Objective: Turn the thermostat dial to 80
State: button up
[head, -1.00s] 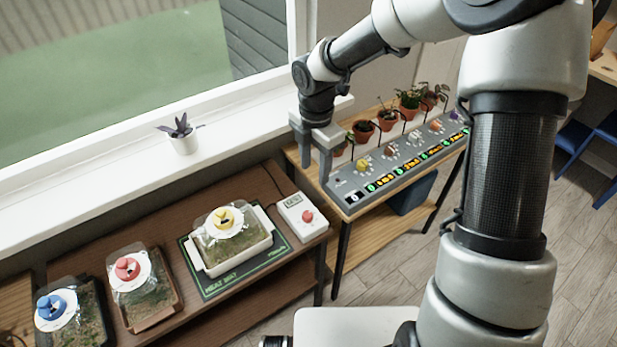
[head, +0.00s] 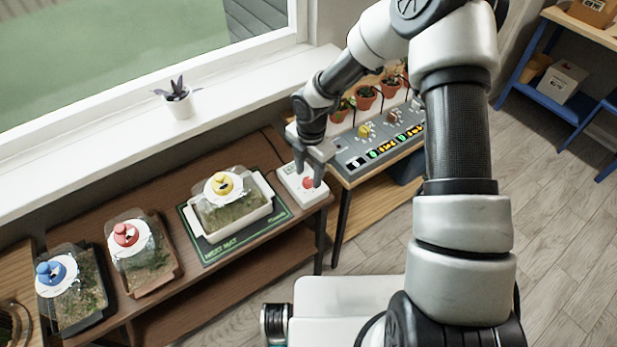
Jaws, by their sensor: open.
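The thermostat is a white box (head: 290,188) with a red dial (head: 307,183), on the right end of the brown bench beside the heat mat. Its small display (head: 291,168) is partly covered by my gripper and its reading is too small to make out. My gripper (head: 309,177) is open and points down over the thermostat, with a finger on either side of the red dial in the picture. I cannot tell whether the fingers touch the dial or how low they are.
A green heat mat (head: 215,252) bears a white tray (head: 205,235) with a yellow-knobbed clear lid. Trays with red (head: 124,234) and blue (head: 50,272) knobs stand to the left. A grey control panel (head: 345,160) with potted plants behind is close on the right. A potted plant (head: 181,105) sits on the windowsill.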

jog(key=shift+f, duration=1)
jog(key=c, duration=1)
jog(key=shift+c, duration=0.2)
